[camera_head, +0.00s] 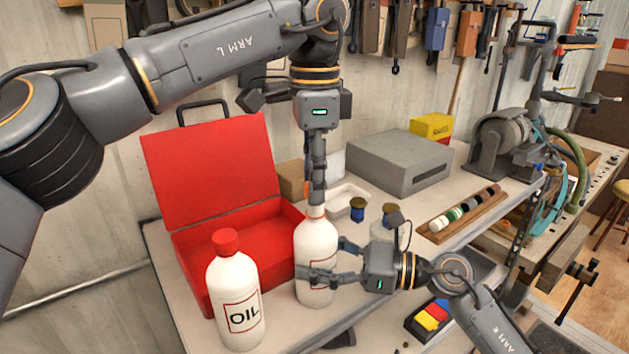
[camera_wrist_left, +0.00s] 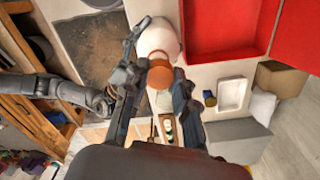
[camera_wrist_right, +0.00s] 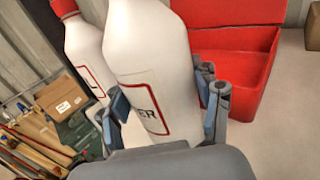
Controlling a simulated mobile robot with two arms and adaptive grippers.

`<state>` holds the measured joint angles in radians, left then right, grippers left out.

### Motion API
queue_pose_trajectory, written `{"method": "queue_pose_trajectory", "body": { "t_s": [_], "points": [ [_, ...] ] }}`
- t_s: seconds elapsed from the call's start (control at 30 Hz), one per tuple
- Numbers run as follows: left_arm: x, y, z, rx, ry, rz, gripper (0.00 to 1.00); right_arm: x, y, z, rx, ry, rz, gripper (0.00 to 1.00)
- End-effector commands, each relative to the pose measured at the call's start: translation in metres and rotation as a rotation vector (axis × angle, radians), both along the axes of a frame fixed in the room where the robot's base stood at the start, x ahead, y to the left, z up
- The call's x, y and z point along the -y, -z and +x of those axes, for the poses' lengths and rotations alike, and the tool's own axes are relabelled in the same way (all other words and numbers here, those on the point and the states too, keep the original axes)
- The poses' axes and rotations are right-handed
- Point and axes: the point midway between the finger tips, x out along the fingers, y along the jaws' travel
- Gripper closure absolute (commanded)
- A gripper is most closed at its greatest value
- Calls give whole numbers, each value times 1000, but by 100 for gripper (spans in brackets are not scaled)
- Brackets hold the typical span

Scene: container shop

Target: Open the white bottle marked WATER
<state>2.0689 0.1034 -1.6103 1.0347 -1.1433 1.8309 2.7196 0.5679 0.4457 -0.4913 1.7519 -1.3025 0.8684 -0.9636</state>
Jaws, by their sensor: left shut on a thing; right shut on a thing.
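The white WATER bottle (camera_head: 316,240) stands upright on the bench in front of the open red toolbox. My right gripper (camera_head: 332,262) is shut around its body from the right. In the right wrist view the bottle (camera_wrist_right: 150,50) sits between the fingers, with only the label's last letters showing. My left gripper (camera_head: 316,190) points down from above and is shut on the bottle's orange cap. In the left wrist view the cap (camera_wrist_left: 160,75) shows between the fingers, over the bottle's white shoulder (camera_wrist_left: 158,38). The cap is mostly hidden by the fingers in the head view.
A white OIL bottle (camera_head: 232,290) with a red cap stands close to the left. The red toolbox (camera_head: 207,170) is behind. A grey box (camera_head: 399,165), a white tray (camera_head: 345,196) and small dark-lidded jars (camera_head: 357,209) are to the right. A grinder (camera_head: 500,140) stands farther right.

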Motion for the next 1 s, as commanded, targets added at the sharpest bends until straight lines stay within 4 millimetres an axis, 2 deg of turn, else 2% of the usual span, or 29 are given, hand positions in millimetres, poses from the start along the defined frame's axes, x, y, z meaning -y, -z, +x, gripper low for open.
{"method": "queue_pose_trajectory", "body": {
  "t_s": [0.27, 0.5, 0.6, 0.83, 0.87, 0.97, 1.0],
  "points": [
    [1, -3, 0, 0, 1, 0, 100, 0, -1, 1, 0, 1, 2, 100],
    [1, -32, 0, 1, 0, -1, 100, 0, -1, 1, 0, 1, 2, 100],
    [1, -39, 0, 0, 2, 0, 100, 0, -1, 1, 0, 1, 2, 100],
    [1, -40, 0, -1, 2, 0, 100, 0, -1, 1, 1, 1, 3, 100],
    [1, -40, 0, -1, 2, 0, 100, 0, -1, 1, 1, 1, 3, 30],
    [1, -40, 0, -1, 2, 0, 100, 0, -1, 1, 0, 1, 2, 10],
    [1, -40, 0, -1, 2, 0, 100, 0, -1, 1, 0, 1, 2, 10]
  ]
}}
